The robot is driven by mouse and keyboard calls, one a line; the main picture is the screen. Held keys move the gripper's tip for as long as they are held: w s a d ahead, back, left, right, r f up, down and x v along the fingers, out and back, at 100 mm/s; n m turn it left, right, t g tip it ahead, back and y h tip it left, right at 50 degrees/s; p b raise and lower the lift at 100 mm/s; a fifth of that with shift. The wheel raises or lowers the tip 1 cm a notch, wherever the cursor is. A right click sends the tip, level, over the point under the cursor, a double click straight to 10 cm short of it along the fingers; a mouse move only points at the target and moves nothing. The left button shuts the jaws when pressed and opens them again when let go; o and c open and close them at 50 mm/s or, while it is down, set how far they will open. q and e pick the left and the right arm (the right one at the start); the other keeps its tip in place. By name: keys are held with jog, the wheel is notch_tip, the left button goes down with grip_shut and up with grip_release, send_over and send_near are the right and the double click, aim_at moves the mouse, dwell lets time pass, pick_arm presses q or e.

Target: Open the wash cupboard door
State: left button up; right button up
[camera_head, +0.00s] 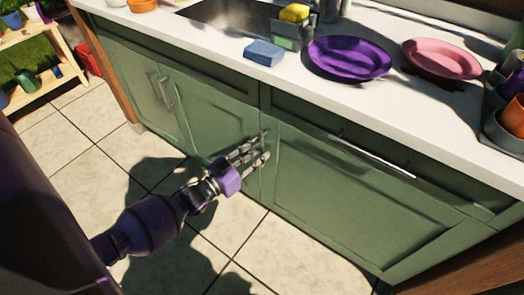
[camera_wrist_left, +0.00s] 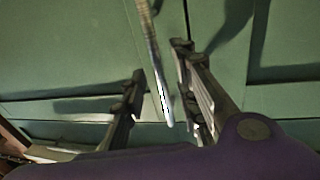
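The wash cupboard is a green cabinet front under the white counter. A wide green door panel (camera_head: 345,190) on the right is closed, and so is the narrower panel (camera_head: 215,115) left of it. My left gripper (camera_head: 258,150) is at the upright metal handle (camera_head: 264,142) by the seam between these panels. In the left wrist view my gripper (camera_wrist_left: 158,72) has its fingers apart, with the handle bar (camera_wrist_left: 155,60) between them. The bar lies nearer the right finger; a gap shows on the left. Contact cannot be told. My right gripper is not in view.
Two more handles (camera_head: 163,92) are on the left doors. A long horizontal handle (camera_head: 375,156) is at the upper right. The counter (camera_head: 225,55) holds a purple plate (camera_head: 349,58), a pink plate (camera_head: 441,58) and a blue sponge (camera_head: 264,52). The tiled floor (camera_head: 235,255) in front is clear.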

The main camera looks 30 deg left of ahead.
pick_arm(q)
jog(key=shift+x, duration=1.05)
grip_shut()
